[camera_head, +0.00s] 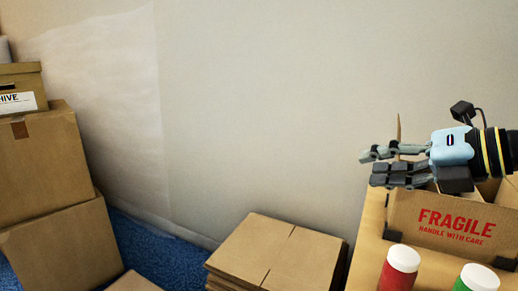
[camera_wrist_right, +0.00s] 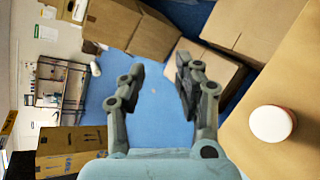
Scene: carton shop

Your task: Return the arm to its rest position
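My right gripper (camera_head: 372,167) comes in from the right in the head view, above the left part of the open carton marked FRAGILE (camera_head: 450,228). In the right wrist view its fingers (camera_wrist_right: 160,75) are spread apart with nothing between them, and blue floor shows through the gap. The carton stands on a wooden table (camera_head: 369,228); its inside is mostly hidden by its front wall and my gripper. My left gripper is in neither view.
A red bottle (camera_head: 393,279) and a green bottle (camera_head: 465,286), both with white lids, stand before the carton. Flat cardboard (camera_head: 275,252) is stacked left of the table. Large boxes (camera_head: 40,165) are piled at far left. Blue floor (camera_head: 160,245) lies between.

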